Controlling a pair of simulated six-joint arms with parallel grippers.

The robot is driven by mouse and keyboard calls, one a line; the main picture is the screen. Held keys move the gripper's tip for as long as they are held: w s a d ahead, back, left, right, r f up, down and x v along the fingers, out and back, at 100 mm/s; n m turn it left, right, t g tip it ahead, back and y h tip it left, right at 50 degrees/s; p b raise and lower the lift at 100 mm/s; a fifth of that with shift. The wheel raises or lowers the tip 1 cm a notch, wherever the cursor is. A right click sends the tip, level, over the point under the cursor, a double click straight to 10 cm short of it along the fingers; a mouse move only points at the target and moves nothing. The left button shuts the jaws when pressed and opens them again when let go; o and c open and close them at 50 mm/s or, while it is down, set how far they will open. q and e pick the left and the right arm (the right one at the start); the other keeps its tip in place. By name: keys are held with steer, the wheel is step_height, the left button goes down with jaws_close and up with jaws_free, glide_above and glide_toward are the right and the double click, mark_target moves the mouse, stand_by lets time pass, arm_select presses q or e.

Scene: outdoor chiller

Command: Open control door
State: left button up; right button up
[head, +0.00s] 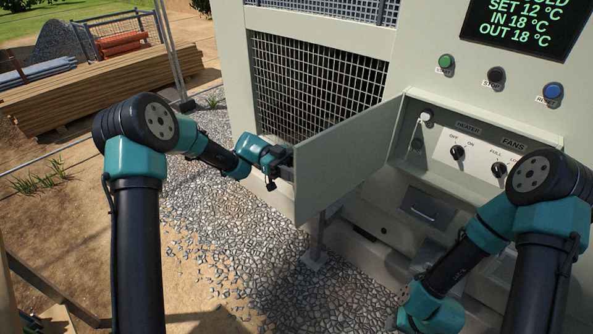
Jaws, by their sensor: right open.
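The control door (345,160) is a flat pale grey-green panel. It stands swung wide open to the left of the control recess (470,150), hinged at the recess's left side. My left gripper (283,170) is at the door's free left edge, partly hidden behind the panel. I cannot tell whether its fingers touch the door or how far apart they are. My right arm (440,300) reaches down at the lower right, and its gripper is not visible. In the recess are a heater knob (457,153) and a fans knob (499,170).
The chiller cabinet (415,50) carries a display (525,25), a green button (446,62), a black button (495,75) and a blue button (552,91). A mesh grille (310,80) is behind the door. Gravel (215,240) lies below; stacked planks (90,90) stand at the back left.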

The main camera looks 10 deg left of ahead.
arm_select(q)
steer(key=v, duration=1.7)
steer(key=shift+w, duration=0.2)
steer(key=shift+a, duration=0.1)
